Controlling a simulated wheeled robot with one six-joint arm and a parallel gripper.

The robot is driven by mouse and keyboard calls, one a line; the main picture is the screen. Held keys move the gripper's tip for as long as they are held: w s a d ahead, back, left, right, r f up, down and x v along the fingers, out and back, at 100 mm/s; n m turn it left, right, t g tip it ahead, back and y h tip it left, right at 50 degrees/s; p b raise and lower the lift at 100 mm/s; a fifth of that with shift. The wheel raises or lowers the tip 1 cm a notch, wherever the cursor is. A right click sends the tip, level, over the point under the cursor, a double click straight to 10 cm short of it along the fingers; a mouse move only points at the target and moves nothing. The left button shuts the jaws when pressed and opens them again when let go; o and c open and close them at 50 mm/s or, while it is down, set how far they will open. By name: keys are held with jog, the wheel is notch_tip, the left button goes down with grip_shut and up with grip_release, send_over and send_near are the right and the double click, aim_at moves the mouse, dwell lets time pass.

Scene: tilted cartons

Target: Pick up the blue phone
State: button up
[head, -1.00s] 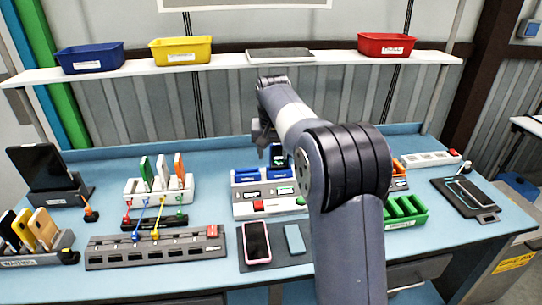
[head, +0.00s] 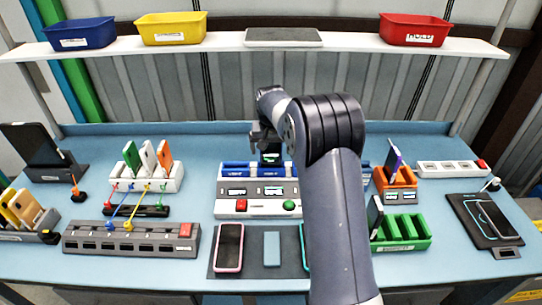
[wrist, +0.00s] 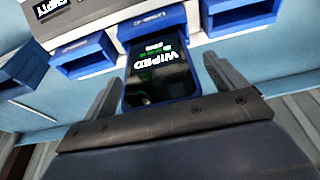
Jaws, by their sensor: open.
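A phone with a blue edge and a dark screen reading "WIPED" (wrist: 160,75) stands in a blue slot of the wiping station (head: 257,206). In the head view the phone (head: 270,158) shows just below my gripper (head: 266,138). In the wrist view my gripper (wrist: 162,68) is open, with one finger on each side of the phone. Gaps show between the fingers and the phone's sides, so it is not held. The phone's lower part is hidden in the slot.
Empty blue slots (wrist: 85,55) flank the phone closely. A pink-edged phone (head: 229,247) and a light blue slab (head: 272,248) lie on a dark mat in front. A purple phone (head: 394,158) stands in an orange holder. Bins line the shelf above.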

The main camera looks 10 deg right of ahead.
jog(key=shift+f, duration=0.15)
jog(key=c, duration=1.3)
jog(key=shift+o, duration=0.2)
notch_tip(320, 180, up, 10)
jog(key=shift+r+b, duration=0.1)
jog(key=shift+b, duration=0.7)
